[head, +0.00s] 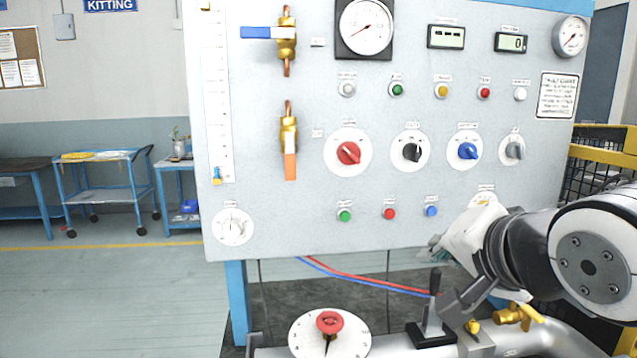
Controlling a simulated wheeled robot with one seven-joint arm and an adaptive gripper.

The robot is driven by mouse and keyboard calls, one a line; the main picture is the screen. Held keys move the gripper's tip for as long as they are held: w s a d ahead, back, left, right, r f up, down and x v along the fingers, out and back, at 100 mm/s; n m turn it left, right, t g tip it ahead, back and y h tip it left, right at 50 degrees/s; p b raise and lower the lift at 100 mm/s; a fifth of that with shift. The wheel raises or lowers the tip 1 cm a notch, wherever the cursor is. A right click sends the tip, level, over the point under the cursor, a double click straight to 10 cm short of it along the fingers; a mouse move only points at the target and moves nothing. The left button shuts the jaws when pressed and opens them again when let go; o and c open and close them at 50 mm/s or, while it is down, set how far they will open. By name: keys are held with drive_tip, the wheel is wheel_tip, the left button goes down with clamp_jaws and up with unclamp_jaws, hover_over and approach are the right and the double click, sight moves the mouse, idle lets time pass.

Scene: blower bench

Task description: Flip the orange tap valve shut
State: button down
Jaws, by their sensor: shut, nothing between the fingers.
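The orange tap valve (290,146) is on the left part of the grey panel, a brass body on a short vertical copper pipe. Its orange handle (290,166) hangs straight down, in line with the pipe. My gripper (456,304) is at the lower right, in front of and below the panel, well apart from the valve. It is shut and empty, close to a black-handled lever in the picture. Whether it touches that lever cannot be told.
Above is a similar valve with a blue handle (262,32) pointing left, across its pipe. Knobs, such as the red one (348,153), and buttons fill the panel's middle. A dial with a red knob (330,322) and the black lever (434,300) stand below. Space before the orange valve is clear.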

sight(290, 167)
drive_tip(key=w+a+r+m+t+y+b, duration=0.2)
drive_tip(key=w+a+r+m+t+y, duration=0.2)
drive_tip(key=w+a+r+m+y, duration=0.1)
drive_tip(key=shift+w+a+r+y+b, duration=0.45)
drive_tip(key=shift+a+r, duration=0.5)
drive_tip(key=shift+a, duration=0.9)
drive_tip(key=shift+w, duration=0.1)
drive_tip(key=w+a, duration=0.7)
drive_tip(key=w, duration=0.1)
drive_tip(key=shift+w+a+b, duration=0.3)
drive_tip(key=shift+a+b, duration=0.05)
drive_tip(key=shift+a, duration=0.05)
drive_tip(key=shift+f+h, duration=0.1)
drive_tip(key=shift+h, duration=0.15)
drive_tip(key=shift+a+f+m+t+b, duration=0.15)
drive_tip(key=shift+m+t+b, duration=0.15)
drive_tip(key=shift+b, duration=0.25)
